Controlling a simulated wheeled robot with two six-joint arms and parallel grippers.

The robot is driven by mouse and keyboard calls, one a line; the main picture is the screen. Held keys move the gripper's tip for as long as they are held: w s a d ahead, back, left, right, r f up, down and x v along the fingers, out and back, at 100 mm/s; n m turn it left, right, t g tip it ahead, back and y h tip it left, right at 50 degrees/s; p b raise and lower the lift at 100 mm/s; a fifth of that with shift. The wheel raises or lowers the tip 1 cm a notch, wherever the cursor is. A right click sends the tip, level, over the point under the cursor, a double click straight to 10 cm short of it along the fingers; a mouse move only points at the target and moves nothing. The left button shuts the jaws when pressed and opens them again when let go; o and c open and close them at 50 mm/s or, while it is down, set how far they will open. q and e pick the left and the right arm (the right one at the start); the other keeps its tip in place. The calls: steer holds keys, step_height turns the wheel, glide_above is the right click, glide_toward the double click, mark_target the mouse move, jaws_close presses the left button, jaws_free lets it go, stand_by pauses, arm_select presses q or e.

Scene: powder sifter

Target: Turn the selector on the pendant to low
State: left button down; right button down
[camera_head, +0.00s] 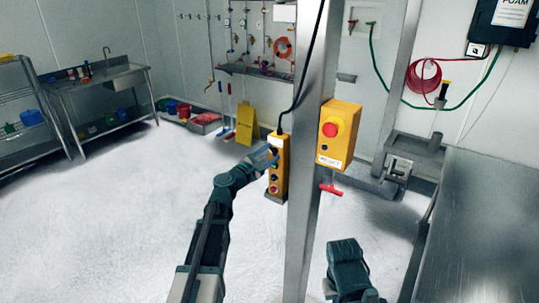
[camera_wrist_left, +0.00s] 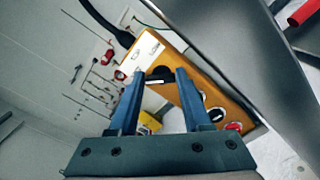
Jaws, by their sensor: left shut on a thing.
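The yellow pendant (camera_head: 281,178) hangs upright on a black cable beside the steel post. Its face carries several round controls. In the left wrist view the pendant (camera_wrist_left: 178,47) is tilted, with a black selector (camera_wrist_left: 160,73) near a white label whose lettering is hard to read. My left gripper (camera_head: 272,155) reaches the upper part of the pendant. In the left wrist view its two blue fingers (camera_wrist_left: 159,76) stand on either side of the selector, shut on it. The selector's exact pointing direction is unclear. Only a dark green part of my right arm shows, at the bottom; its fingers do not show.
The steel post (camera_head: 304,220) stands right next to the pendant. A yellow box with a red button (camera_head: 338,133) is fixed to it, with a red handle (camera_head: 331,190) below. A steel table (camera_head: 485,220) is at the right. The floor at the left is clear.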

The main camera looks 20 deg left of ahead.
arm_select(q)
steer(key=m, duration=0.4)
steer(key=shift+d, duration=0.1)
steer(key=m, duration=0.5)
steer(key=shift+s+f, duration=0.1)
steer(key=shift+f, duration=0.05)
steer(key=m, duration=0.4)
steer(key=shift+d, duration=0.1)
steer(key=shift+f+m+b, duration=0.15)
steer(key=shift+m+b, duration=0.15)
steer(key=shift+m, duration=2.2)
steer(key=shift+c, duration=1.7)
jaws_free()
